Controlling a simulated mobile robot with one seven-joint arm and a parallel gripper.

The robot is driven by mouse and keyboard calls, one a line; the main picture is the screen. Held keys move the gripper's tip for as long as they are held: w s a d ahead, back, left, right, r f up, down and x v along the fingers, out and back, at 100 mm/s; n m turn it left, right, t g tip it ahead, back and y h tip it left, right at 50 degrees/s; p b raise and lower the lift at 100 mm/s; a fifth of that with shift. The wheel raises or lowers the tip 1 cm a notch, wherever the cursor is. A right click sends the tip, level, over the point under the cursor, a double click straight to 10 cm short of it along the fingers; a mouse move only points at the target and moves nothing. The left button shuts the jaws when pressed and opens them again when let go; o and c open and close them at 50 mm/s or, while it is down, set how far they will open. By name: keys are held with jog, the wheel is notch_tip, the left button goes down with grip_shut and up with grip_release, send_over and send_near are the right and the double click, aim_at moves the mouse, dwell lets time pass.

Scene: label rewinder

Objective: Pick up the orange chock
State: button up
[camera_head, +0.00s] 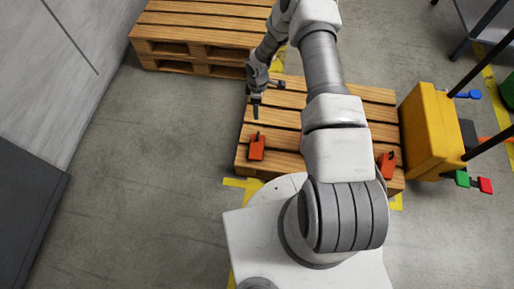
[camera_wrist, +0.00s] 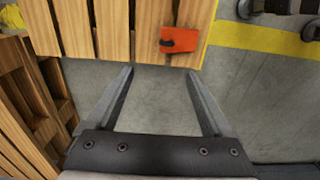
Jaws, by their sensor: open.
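An orange chock (camera_head: 257,148) with a dark part on top lies on the slats near the front left edge of the wooden pallet (camera_head: 290,118). In the wrist view the orange chock (camera_wrist: 179,44) lies at the pallet's edge, beyond my fingertips and slightly right of the middle. A second orange chock (camera_head: 388,160) lies at the pallet's right side, partly hidden by my arm. My gripper (camera_head: 256,112) is open and empty, above the pallet just beyond the left chock in the head view. Both fingers show apart in the wrist view (camera_wrist: 159,72), with bare floor between them.
Another pallet (camera_head: 200,22) lies behind on the left. A yellow box (camera_head: 432,130) stands right of the near pallet, with blue, green and red pieces beside it. A grey wall (camera_head: 65,75) and a dark panel (camera_head: 28,210) are at left. Floor left of the pallet is clear.

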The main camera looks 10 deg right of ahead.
jog(key=b, duration=0.5)
send_over(258, 134)
jog(key=f, duration=0.9)
jog(key=w+f, duration=0.1)
jog(key=f, duration=0.4)
jog(key=shift+f, duration=0.1)
jog(key=f+b, duration=0.1)
jog(key=f, duration=0.1)
jog(key=s+f+b, duration=0.1)
jog(key=f, duration=0.1)
jog(key=shift+f, duration=0.25)
jog(key=shift+w+f, duration=0.1)
jog(key=shift+f, duration=0.35)
jog(key=shift+r, duration=0.1)
jog(key=shift+c, duration=0.2)
grip_shut()
